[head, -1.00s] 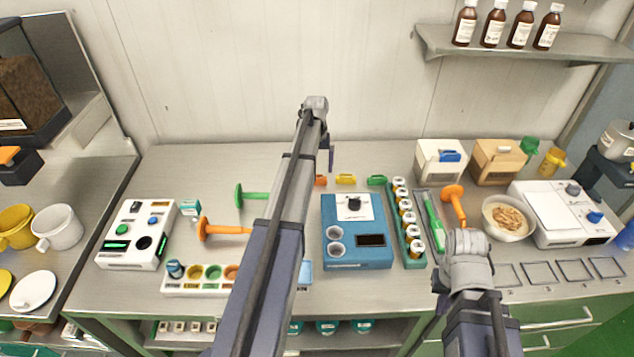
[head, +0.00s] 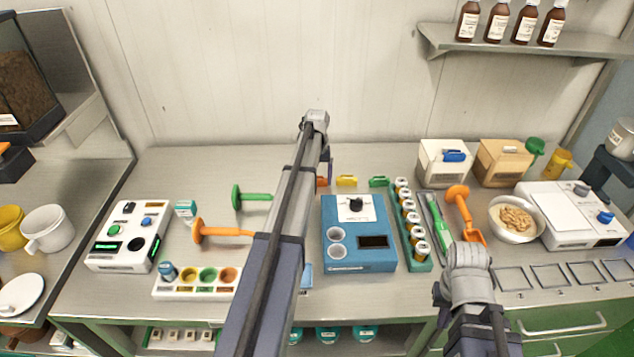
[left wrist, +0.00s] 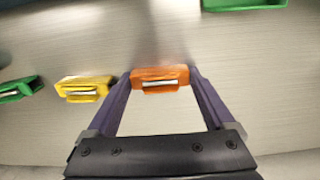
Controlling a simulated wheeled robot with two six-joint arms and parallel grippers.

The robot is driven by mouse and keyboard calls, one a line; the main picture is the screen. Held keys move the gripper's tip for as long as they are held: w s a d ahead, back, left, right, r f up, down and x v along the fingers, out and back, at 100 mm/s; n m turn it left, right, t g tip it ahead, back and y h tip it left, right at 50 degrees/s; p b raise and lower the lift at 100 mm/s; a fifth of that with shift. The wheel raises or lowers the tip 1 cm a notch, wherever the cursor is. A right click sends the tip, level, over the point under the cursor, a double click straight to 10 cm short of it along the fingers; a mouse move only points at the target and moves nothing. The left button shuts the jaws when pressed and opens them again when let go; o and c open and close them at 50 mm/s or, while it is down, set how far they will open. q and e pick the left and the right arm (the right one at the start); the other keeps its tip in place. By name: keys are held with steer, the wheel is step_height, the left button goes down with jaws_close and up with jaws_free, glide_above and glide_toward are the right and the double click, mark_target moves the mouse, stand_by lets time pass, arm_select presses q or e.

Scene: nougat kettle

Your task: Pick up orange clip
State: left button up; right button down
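The orange clip (left wrist: 160,78) lies on the steel counter between the fingertips of my left gripper (left wrist: 160,85) in the left wrist view. One finger is at each end of the clip, very close to it; whether they touch is unclear. The gripper is open around it. In the head view the orange clip (head: 322,182) shows partly behind my left arm, and my left gripper (head: 329,168) is mostly hidden by the arm. My right arm's wrist is at the lower right of the head view, its fingers hidden.
A yellow clip (left wrist: 84,88) and a green clip (left wrist: 18,89) lie in a row beside the orange one. A green-handled tool (head: 250,196) lies to the left in the head view. A blue device (head: 358,235) stands in front of the clips. The counter behind is clear.

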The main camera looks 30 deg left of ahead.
arm_select(q)
steer(key=c, duration=0.7)
